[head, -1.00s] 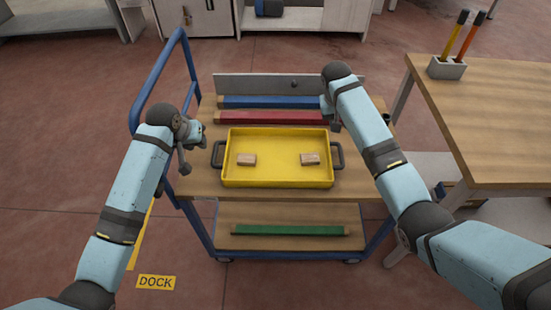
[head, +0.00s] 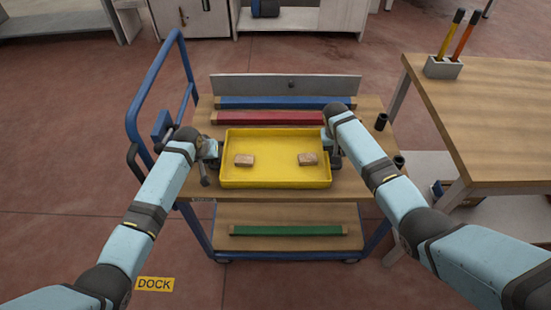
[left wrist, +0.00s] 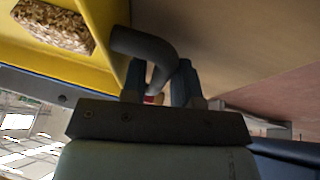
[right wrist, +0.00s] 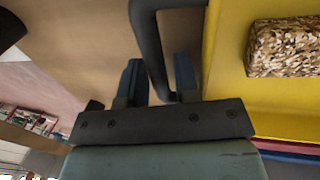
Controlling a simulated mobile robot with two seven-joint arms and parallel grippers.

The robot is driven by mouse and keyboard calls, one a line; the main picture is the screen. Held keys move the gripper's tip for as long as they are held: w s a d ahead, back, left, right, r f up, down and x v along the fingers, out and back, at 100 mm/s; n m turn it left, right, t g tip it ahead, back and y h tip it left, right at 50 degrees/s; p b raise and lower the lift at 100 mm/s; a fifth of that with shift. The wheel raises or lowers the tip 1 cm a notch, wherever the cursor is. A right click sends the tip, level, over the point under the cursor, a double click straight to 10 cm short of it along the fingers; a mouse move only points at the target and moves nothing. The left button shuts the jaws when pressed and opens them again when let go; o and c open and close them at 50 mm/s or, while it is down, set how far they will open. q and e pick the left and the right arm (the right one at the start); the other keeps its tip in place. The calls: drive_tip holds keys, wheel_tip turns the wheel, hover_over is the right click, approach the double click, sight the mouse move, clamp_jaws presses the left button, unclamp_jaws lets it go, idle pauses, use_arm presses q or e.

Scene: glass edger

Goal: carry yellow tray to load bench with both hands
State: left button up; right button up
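The yellow tray (head: 275,178) lies flat on the cart's wooden top, with two small brown blocks (head: 244,160) (head: 308,159) in it. My left gripper (head: 208,160) is at the tray's left end. In the left wrist view its fingers (left wrist: 158,85) stand apart around the dark left handle (left wrist: 145,45). My right gripper (head: 334,148) is at the tray's right end. In the right wrist view its fingers (right wrist: 160,82) stand apart with the right handle (right wrist: 148,40) between them. In the head view my grippers mostly hide both handles. Which bench is the load bench is not marked.
The blue-framed cart (head: 140,100) carries blue (head: 285,102) and red (head: 270,118) bars behind the tray and a green bar (head: 287,230) below. A wooden table (head: 490,120) stands at the right, with a tool holder (head: 442,68) on it. Open floor (head: 70,130) lies left.

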use_arm(q)
drive_tip(key=shift+w+f, duration=0.1)
drive_tip(key=shift+f, duration=0.15)
use_arm(e)
drive_tip(key=shift+f, duration=0.25)
use_arm(q)
clamp_jaws()
use_arm(e)
clamp_jaws()
use_arm(q)
drive_tip(key=shift+r, duration=0.15)
use_arm(e)
drive_tip(key=shift+r, duration=0.15)
